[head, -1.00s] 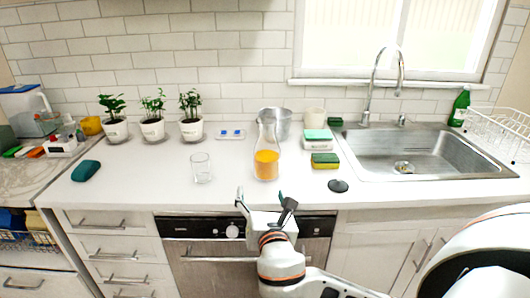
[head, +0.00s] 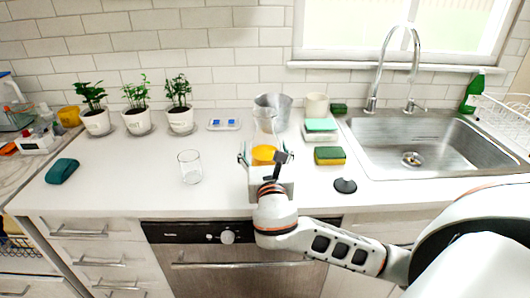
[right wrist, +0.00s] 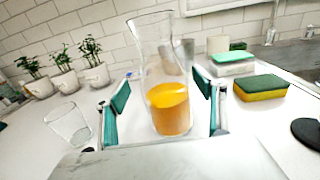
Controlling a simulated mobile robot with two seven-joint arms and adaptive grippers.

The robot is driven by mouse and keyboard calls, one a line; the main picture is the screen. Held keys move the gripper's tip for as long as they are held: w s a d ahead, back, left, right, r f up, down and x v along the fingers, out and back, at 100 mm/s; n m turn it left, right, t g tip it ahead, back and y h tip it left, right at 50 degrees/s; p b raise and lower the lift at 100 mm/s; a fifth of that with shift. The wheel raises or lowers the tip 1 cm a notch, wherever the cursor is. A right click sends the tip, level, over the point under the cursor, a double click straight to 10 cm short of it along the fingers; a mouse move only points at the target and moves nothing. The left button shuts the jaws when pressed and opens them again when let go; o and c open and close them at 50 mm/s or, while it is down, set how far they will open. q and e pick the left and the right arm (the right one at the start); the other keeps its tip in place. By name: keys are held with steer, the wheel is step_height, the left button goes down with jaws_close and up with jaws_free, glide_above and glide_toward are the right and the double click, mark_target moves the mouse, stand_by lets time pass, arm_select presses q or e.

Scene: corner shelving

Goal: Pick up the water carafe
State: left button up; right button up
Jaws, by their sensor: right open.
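The water carafe (head: 264,125) is clear glass with orange liquid in its lower part. It stands upright on the white counter, and my right arm hides its lower part in the head view. My right gripper (head: 263,160) is open at the front of the carafe. In the right wrist view the carafe (right wrist: 165,80) stands between the two green-padded fingers of the gripper (right wrist: 165,112), with gaps on both sides. My left gripper is not in view.
A clear drinking glass (head: 190,167) stands left of the carafe. A metal bucket (head: 273,104) is behind it. Sponges (head: 329,156) and a black disc (head: 345,186) lie to the right, before the sink (head: 430,145). Potted plants (head: 138,120) line the back left.

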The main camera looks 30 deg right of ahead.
steer(key=x, duration=0.3)
steer(key=shift+w+d+f, duration=0.15)
steer(key=shift+d+f, duration=0.2)
steer(key=shift+w+d, duration=0.1)
steer(key=shift+w, duration=0.1)
jaws_close()
steer(key=shift+r, duration=0.15)
steer(key=shift+r, duration=0.1)
step_height(320, 180, up, 20)
steer(key=p, duration=0.4)
steer(key=shift+f, duration=0.2)
stand_by(0.6)
